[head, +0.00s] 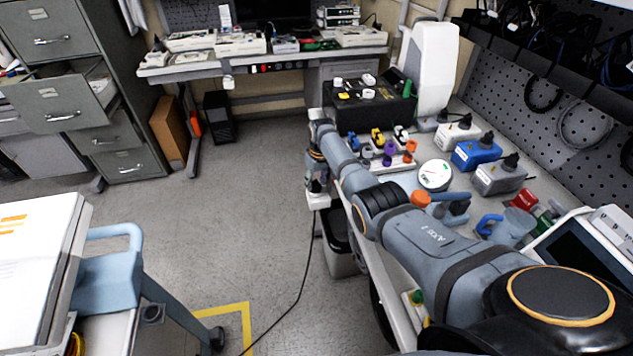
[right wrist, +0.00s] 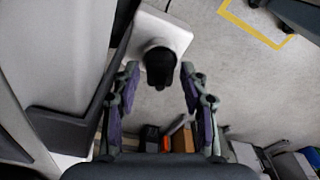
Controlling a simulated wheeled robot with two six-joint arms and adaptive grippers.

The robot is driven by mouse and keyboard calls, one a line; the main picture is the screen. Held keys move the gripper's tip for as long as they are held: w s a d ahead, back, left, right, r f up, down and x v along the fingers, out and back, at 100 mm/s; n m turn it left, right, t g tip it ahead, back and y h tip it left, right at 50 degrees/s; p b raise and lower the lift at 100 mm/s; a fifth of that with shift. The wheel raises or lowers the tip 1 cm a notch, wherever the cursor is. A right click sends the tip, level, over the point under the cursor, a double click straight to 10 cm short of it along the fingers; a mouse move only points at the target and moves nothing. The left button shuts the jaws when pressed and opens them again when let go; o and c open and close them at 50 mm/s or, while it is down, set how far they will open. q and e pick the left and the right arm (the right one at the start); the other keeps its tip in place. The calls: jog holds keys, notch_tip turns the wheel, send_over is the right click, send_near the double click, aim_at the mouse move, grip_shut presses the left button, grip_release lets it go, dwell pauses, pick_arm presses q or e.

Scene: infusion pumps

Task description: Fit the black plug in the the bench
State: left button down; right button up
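The black plug (right wrist: 160,65) shows between my right gripper's fingers in the right wrist view, over a square white block (right wrist: 172,30). I cannot tell how deep it sits in the block. The white block (head: 317,201) also shows in the head view at the bench's left edge, and a black cable (head: 304,270) hangs from there to the floor. My right gripper (head: 317,184) points down over the block. In the right wrist view its fingers (right wrist: 160,84) are apart, one on each side of the plug, with small gaps. My left gripper is out of view.
The bench (head: 461,141) on the right carries colored connectors, a round white gauge (head: 434,175), a blue box (head: 475,154) and a black case (head: 369,106). A grey bin (head: 340,258) stands below its edge. A cart (head: 100,285) is at lower left.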

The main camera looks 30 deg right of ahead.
jog(key=shift+o, duration=0.2)
notch_tip(320, 180, up, 10)
dwell(0.5)
